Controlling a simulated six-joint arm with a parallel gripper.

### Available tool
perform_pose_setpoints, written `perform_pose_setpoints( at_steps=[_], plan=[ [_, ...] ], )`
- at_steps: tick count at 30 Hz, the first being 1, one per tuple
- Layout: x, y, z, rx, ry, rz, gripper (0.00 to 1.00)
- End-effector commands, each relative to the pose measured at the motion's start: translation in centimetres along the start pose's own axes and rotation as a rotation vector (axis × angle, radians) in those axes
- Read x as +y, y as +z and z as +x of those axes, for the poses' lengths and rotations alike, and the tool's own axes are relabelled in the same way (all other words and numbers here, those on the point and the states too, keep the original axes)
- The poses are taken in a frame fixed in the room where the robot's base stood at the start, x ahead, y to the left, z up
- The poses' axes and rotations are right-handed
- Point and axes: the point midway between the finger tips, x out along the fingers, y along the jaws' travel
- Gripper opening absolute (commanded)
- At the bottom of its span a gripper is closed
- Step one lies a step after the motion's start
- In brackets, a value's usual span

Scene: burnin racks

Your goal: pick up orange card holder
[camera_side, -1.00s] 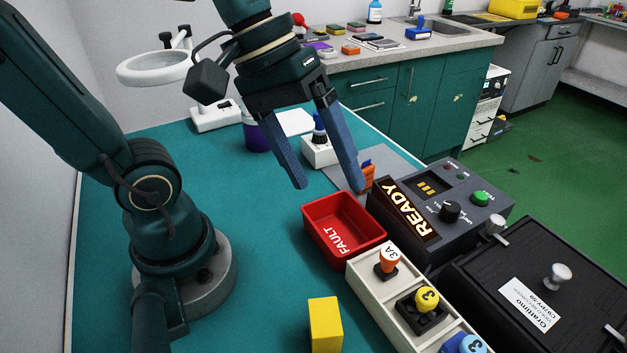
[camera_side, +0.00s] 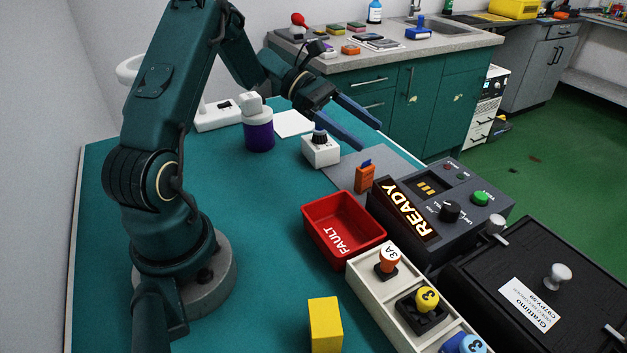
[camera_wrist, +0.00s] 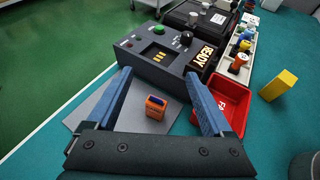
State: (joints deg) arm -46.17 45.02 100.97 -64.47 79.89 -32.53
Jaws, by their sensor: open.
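The orange card holder (camera_side: 365,178) stands upright on a grey mat (camera_side: 388,163), left of the dark READY box, with a small blue piece in its top. In the wrist view the orange card holder (camera_wrist: 156,107) lies between my two blue fingers, ahead of and below them, not touched. My gripper (camera_side: 378,134) is open and empty above the far side of the mat. It also shows in the wrist view (camera_wrist: 163,98) with its fingers wide apart.
The READY box (camera_side: 440,205) stands close to the holder, and a red FAULT bin (camera_side: 345,228) is in front. A white box with a black knob (camera_side: 320,150) is behind left. A yellow block (camera_side: 325,325) and a cream rack (camera_side: 365,290) are nearer the camera.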

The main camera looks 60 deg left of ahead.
Motion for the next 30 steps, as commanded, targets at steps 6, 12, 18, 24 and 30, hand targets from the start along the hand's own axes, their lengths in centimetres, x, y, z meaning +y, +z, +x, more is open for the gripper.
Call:
perform_pose_setpoints(
  at_steps=[6,12,18,24,30],
  plan=[
    [0.0,-2.7,0.5,-0.003,0.011,-0.023,0.85],
    [0.0,-4.2,1.1,-0.001,0.011,-0.017,0.85],
    [0.0,-6.3,2.0,-0.002,0.009,-0.021,0.85],
    [-0.1,-7.0,4.5,0.0,0.006,-0.015,0.85],
    [0.0,-7.0,5.4,0.001,0.01,-0.014,0.85]
  ],
)
